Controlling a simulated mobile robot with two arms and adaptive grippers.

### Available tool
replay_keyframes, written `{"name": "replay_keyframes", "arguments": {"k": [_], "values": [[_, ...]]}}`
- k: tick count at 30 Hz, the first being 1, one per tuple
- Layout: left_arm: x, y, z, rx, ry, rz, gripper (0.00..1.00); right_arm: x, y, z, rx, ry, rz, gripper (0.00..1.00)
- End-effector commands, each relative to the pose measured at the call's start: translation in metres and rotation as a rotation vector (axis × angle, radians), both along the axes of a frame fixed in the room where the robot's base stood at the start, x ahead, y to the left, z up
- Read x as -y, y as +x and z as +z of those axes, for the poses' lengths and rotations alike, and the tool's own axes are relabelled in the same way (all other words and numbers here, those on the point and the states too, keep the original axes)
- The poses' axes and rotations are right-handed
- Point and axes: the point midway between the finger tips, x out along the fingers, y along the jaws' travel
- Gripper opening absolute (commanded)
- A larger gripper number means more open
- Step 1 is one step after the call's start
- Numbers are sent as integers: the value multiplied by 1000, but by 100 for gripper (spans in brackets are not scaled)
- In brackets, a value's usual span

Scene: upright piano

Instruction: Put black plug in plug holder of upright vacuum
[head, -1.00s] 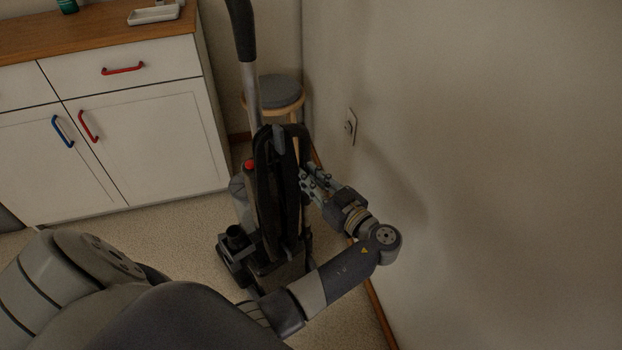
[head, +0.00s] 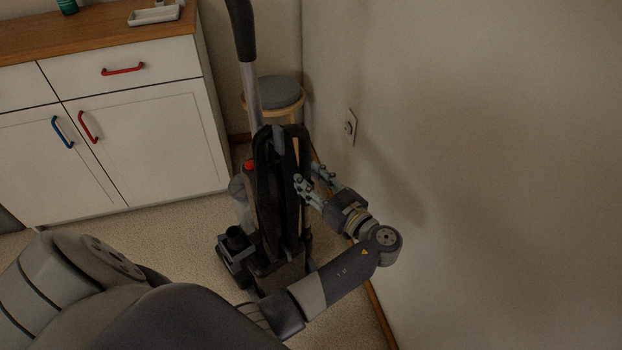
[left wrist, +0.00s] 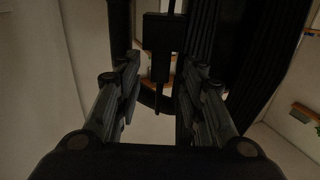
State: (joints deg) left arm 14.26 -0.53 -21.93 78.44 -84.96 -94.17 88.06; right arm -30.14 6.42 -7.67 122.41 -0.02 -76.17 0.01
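The upright vacuum (head: 275,200) stands on the carpet near the corner, with its grey handle rising. My left gripper (head: 310,177) is at its right side, with fingers spread. In the left wrist view, my left gripper (left wrist: 160,90) is open, with a clear gap between the fingers. A small black block (left wrist: 164,32), which looks like the black plug, hangs beyond that gap, with a thin dark piece above and below it. It touches neither finger visibly. I cannot make out the plug holder or whether the plug sits in it. My right gripper is not in view.
A round stool (head: 280,92) is behind the vacuum. A white cabinet (head: 150,150) stands at the left. Some carpet (head: 150,255) in front of it is clear.

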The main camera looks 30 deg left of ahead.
Motion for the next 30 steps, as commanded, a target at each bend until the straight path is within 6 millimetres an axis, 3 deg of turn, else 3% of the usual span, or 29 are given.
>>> {"name": "replay_keyframes", "arguments": {"k": [4, 6, 15, 20, 23, 25, 30], "values": [[0, 0, 2, 0, 0, 0, 36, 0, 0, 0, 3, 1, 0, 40], [3, -1, 3, 0, -1, -1, 36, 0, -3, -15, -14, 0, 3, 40], [56, -17, 2, 0, -2, -1, 36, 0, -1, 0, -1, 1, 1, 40], [69, -22, 0, -8, -5, 0, 36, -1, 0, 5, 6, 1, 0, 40], [65, -30, -16, -80, -42, -2, 36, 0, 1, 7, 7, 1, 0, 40], [57, -40, -40, -187, -98, -14, 36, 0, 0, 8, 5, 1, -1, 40], [41, -85, -119, -559, -310, -119, 36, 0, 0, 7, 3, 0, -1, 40]]}}
